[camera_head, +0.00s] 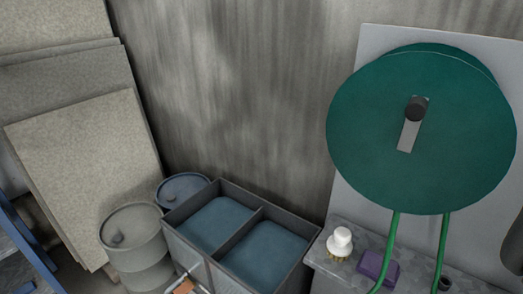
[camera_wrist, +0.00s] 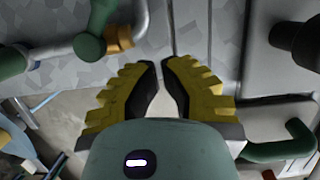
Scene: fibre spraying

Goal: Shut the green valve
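In the wrist view, a green rounded fitting (camera_wrist: 90,46) with a green stem rising from it sits at the upper left, joined to a grey pipe. It may be the green valve, but I cannot tell for sure. My gripper (camera_wrist: 160,64) has yellow stepped fingers with black pads. A narrow gap shows between its tips, with nothing held. The tips are right of and below the green fitting in the picture, apart from it. In the head view my gripper is not visible, and no clear valve shows.
A large green disc (camera_head: 375,145) with a crank hangs at right above green hoses (camera_head: 392,240). A white-topped brush (camera_head: 339,241) and purple block (camera_head: 375,268) lie on a grey ledge (camera_head: 345,228). A two-part bin (camera_head: 258,213), barrels (camera_head: 136,241) and boards (camera_head: 85,165) stand left.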

